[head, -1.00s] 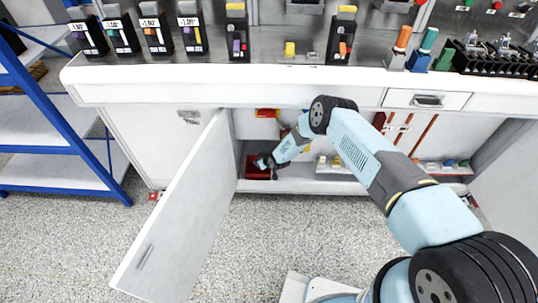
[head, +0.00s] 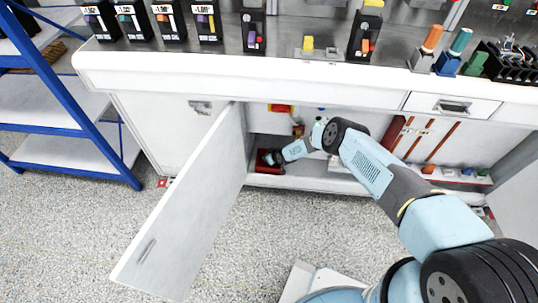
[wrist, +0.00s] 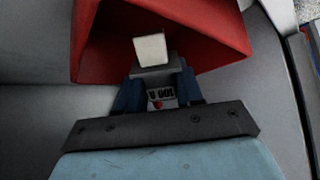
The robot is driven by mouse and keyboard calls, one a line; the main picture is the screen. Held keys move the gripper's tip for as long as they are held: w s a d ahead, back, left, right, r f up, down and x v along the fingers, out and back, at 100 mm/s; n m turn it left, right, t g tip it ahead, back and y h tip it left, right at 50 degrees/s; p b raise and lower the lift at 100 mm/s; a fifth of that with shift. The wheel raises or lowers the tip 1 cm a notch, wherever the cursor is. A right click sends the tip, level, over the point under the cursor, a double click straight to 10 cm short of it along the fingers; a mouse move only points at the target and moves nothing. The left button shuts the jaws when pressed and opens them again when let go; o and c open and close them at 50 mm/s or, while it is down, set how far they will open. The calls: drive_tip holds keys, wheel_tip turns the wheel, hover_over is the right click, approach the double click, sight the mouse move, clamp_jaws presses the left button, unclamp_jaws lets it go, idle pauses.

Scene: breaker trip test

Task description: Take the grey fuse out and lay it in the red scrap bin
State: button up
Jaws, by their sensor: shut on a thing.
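My gripper (wrist: 158,92) is shut on a grey fuse (wrist: 153,72) with a pale square end and a printed label between the dark blue fingers. In the wrist view the fuse's pale end is over the red scrap bin (wrist: 100,45), within its outline. I cannot tell whether the fuse touches the bin. In the head view the red bin (head: 266,168) stands at the left of the open cabinet under the counter. My gripper (head: 268,158) is at the bin there, small and dark, and the fuse cannot be made out.
The open cabinet door (head: 190,205) stands just left of the bin. The counter (head: 290,75) overhangs the cabinet. Several small coloured parts lie on the cabinet floor to the right (head: 455,172). A blue-framed shelf (head: 75,110) is at the far left.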

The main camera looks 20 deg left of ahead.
drive_tip(key=shift+f, duration=1.8)
drive_tip(key=o, duration=1.1)
drive_tip(key=shift+o, duration=0.2)
drive_tip(key=shift+r, duration=0.1)
